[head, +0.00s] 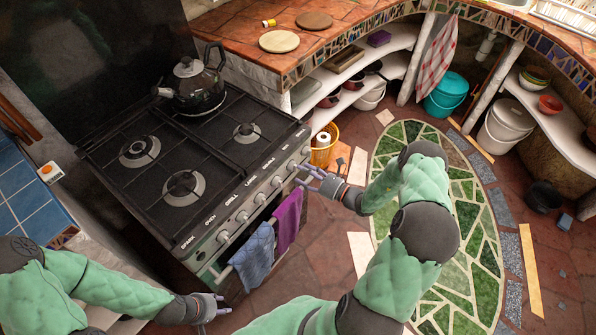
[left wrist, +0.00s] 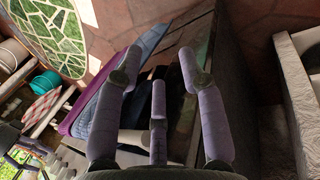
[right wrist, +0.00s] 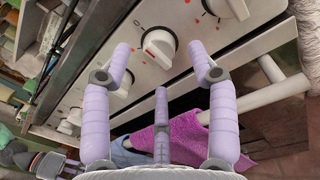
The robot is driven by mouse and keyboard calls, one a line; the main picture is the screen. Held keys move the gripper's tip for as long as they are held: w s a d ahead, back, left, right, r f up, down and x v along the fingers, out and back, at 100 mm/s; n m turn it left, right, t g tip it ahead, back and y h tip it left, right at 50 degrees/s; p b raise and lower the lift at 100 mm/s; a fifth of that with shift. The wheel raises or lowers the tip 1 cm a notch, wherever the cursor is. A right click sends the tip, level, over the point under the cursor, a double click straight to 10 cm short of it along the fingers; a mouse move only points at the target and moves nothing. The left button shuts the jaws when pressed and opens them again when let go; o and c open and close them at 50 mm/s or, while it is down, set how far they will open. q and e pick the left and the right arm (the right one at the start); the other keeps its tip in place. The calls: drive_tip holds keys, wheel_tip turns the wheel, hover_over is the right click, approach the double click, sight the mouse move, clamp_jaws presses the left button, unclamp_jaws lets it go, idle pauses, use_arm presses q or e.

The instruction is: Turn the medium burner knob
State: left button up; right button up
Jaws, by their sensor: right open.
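The black stove (head: 160,165) has a front panel with a row of white knobs. The panel labels are small, and I cannot read for sure which knob is the medium one. My right gripper (head: 300,176) is open in front of the panel's right half. In the right wrist view, a white knob (right wrist: 160,47) lies ahead between the spread fingertips (right wrist: 160,52), and I see no contact. Another knob (right wrist: 232,8) is at upper right. My left gripper (head: 224,308) is open and empty, low at the stove's near end; its fingers (left wrist: 160,55) are spread in the left wrist view.
A blue towel (head: 254,256) and a purple towel (head: 288,220) hang on the oven rail below the knobs. A kettle (head: 194,90) stands on the back burner. A yellow basket (head: 324,146) stands by the stove's far end. The floor around the green oval mosaic (head: 408,131) is mostly free.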

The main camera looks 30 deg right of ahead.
sight(294, 167)
drive_tip(key=shift+b+x, duration=0.3)
drive_tip(key=shift+x, duration=1.15)
drive_tip(key=c, duration=1.1)
drive_tip(key=shift+c, duration=0.2)
drive_tip(key=shift+n, duration=0.5)
drive_tip(key=n, duration=1)
drive_tip(key=shift+g+h+p, duration=0.3)
drive_tip(key=shift+n, duration=0.3)
